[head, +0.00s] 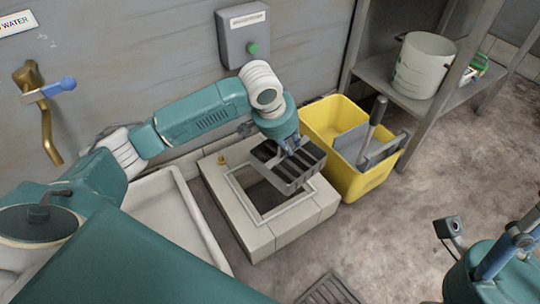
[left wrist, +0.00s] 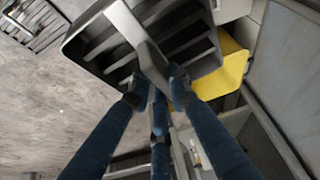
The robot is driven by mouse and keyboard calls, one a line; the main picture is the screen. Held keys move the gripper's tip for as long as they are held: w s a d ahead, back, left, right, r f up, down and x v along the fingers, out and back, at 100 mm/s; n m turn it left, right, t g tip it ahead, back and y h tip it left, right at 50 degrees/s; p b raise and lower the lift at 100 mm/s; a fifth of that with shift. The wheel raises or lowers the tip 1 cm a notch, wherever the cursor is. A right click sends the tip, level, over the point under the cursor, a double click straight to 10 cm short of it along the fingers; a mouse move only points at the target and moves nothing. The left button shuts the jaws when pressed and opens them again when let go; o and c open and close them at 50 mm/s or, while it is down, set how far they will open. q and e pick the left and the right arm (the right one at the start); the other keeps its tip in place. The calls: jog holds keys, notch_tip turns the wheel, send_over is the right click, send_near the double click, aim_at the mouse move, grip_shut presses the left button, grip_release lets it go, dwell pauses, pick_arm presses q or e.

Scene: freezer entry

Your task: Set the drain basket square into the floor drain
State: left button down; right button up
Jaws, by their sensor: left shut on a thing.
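The dark grey slotted drain basket (head: 284,172) hangs above the far right part of the square floor drain opening (head: 262,198). The drain has a pale frame in a raised tiled block (head: 285,236). My left gripper (head: 291,146) is shut on the basket's handle. The left wrist view shows the blue fingers (left wrist: 155,88) meeting at the handle bar (left wrist: 138,32), with the slotted basket (left wrist: 92,48) beyond. The basket covers part of the opening, and its exact tilt is hard to judge. My right gripper (head: 520,238) is at the right edge, partly cut off.
A yellow mop bucket (head: 362,182) stands close right of the block. A white basin (head: 172,226) is at its left. A floor grate (head: 328,290) lies in front. A shelf (head: 410,98) holds a pail (head: 424,65).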

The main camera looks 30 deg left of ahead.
pick_arm(q)
jog(key=w+a+f+m, duration=0.1)
jog(key=w+a+f, duration=0.1)
jog(key=a+f, duration=0.2)
jog(key=w+a+f+m+b, duration=0.1)
jog(key=a+f, duration=0.3)
jog(key=f, duration=0.5)
jog(key=shift+w+a+f+h, duration=0.15)
jog(key=shift+w+f+h, duration=0.15)
jog(key=shift+w, duration=0.3)
jog(key=shift+r, duration=0.1)
